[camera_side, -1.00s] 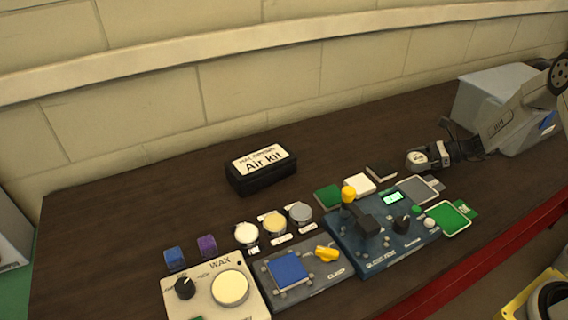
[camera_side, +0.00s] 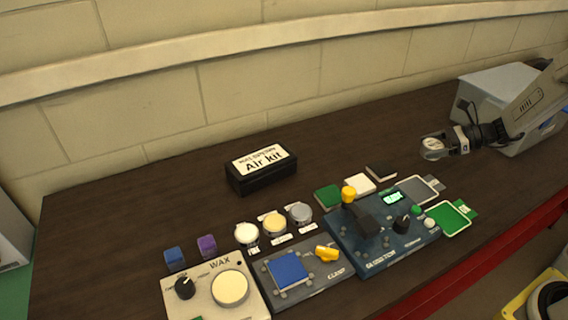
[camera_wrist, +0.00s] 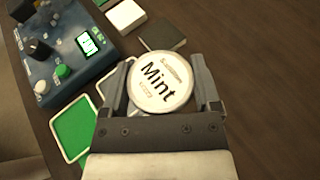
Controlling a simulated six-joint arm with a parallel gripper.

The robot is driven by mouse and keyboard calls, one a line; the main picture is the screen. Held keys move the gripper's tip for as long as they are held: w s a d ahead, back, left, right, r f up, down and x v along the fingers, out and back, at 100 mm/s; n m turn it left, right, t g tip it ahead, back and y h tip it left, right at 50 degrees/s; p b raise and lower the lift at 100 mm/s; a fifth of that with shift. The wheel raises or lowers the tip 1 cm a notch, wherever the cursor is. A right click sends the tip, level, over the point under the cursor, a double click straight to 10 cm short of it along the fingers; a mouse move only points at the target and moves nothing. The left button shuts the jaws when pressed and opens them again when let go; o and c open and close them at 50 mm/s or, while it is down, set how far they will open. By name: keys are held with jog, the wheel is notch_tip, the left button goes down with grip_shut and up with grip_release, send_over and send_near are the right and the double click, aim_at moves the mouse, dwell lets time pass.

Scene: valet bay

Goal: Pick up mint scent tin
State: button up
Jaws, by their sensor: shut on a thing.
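The mint scent tin (camera_wrist: 160,82) is a round tin with a white lid labelled "Mint". In the wrist view it sits between the two fingers of my gripper (camera_wrist: 165,90), which is shut on it. In the side view my gripper (camera_side: 447,147) is at the right, with the tin (camera_side: 432,148) at its tip. The tin appears to be above the dark table, beyond the blue device. Its underside is hidden in the wrist view.
A blue device (camera_side: 380,243) with a yellow-topped lever stands nearby. Grey (camera_side: 415,188) and green (camera_side: 449,218) trays lie beside it. Green, white and black blocks (camera_side: 381,172) sit behind it. A black "Air kit" box (camera_side: 262,181) stands farther left. A grey bin (camera_side: 490,92) is behind my arm.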

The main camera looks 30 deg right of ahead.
jog(key=s+a+r, duration=0.2)
jog(key=s+r, duration=0.3)
jog(key=s, duration=0.4)
jog(key=shift+s+a+r, duration=0.15)
jog(key=shift+s+a, duration=0.25)
jog(key=shift+w, duration=0.1)
